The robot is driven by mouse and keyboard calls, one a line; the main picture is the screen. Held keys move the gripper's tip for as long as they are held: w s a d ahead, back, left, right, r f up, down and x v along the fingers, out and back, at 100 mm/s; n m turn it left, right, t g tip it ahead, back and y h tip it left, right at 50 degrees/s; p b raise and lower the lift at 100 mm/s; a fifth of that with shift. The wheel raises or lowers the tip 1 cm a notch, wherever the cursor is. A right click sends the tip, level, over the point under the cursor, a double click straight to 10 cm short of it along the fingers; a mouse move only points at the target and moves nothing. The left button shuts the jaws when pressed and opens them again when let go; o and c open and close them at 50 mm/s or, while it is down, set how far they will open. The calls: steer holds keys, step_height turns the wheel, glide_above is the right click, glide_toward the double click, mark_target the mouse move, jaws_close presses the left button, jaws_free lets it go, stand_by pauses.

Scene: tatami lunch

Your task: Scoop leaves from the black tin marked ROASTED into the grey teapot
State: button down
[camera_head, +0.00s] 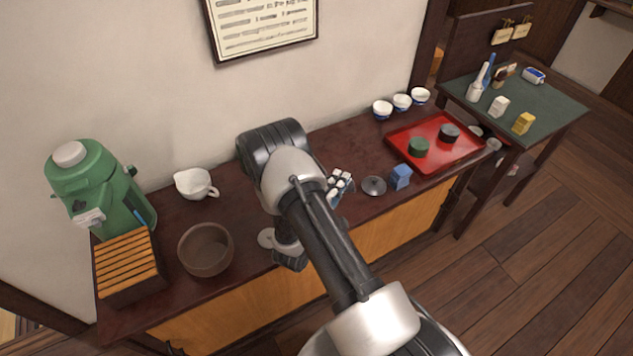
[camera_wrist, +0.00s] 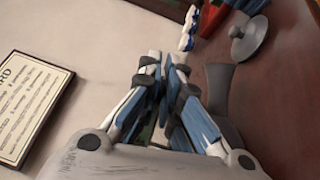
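A black tin (camera_head: 449,132) stands beside a green tin (camera_head: 418,147) on the red tray (camera_head: 440,163); no marking is readable. In the wrist view, my gripper (camera_wrist: 165,62) has its fingers close together, and I cannot tell whether anything is between them. In the head view, my arm covers most of it. A dark grey handle-like shape (camera_wrist: 220,90) lies just right of the fingers, perhaps part of the teapot, whose body I cannot make out. A grey lid with a knob (camera_head: 374,186) lies on the counter, also visible in the wrist view (camera_wrist: 250,40). No scoop is clearly visible.
A blue cube (camera_head: 401,176) is near the tray, and white cups (camera_head: 402,102) stand behind it. A green dispenser (camera_head: 95,185), slatted box (camera_head: 128,266), brown bowl (camera_head: 206,249) and white pourer (camera_head: 195,184) occupy the left. A green-topped table (camera_head: 545,105) stands right.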

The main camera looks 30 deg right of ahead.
steer(key=shift+s+r+m+b, duration=0.1)
steer(key=shift+r+m+b, duration=0.15)
steer(key=shift+m+b, duration=0.75)
stand_by(0.8)
steer(key=shift+f+m, duration=0.55)
steer(key=shift+m, duration=0.75)
steer(key=shift+w+a+r+m, duration=0.1)
steer(key=shift+w+m, duration=0.05)
steer(key=shift+m, duration=0.4)
steer(key=shift+w+r+m, duration=0.1)
steer(key=shift+m, duration=0.45)
